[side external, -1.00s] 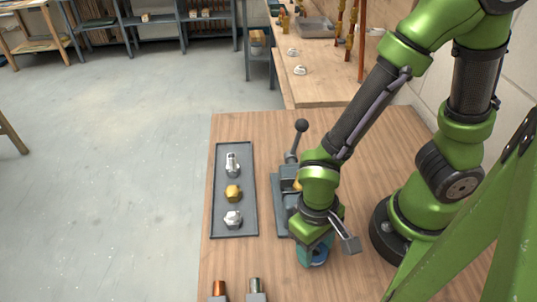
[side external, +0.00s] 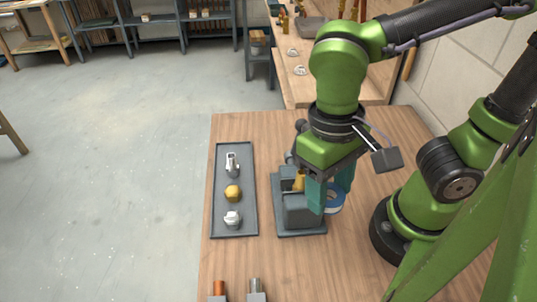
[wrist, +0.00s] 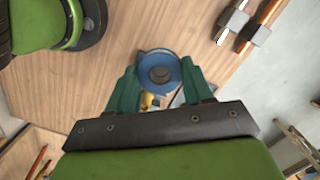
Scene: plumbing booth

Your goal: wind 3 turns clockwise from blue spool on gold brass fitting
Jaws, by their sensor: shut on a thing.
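My gripper (side external: 330,199) points down at the right side of the grey vise (side external: 299,213), its teal fingers shut on the blue spool (side external: 335,203). The spool has a white band in the side view. In the wrist view the spool (wrist: 160,63) is a blue ring with a dark centre between the fingers. The gold brass fitting (side external: 299,181) stands in the vise, just left of the fingers and partly hidden by them and the vise jaw. A bit of gold (wrist: 148,101) shows below the spool in the wrist view. I cannot tell whether any tape lies on the fitting.
A dark tray (side external: 248,222) left of the vise holds a silver fitting (side external: 232,165), a gold nut (side external: 233,193) and a silver nut (side external: 232,219). The vise handle is partly hidden behind my wrist.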

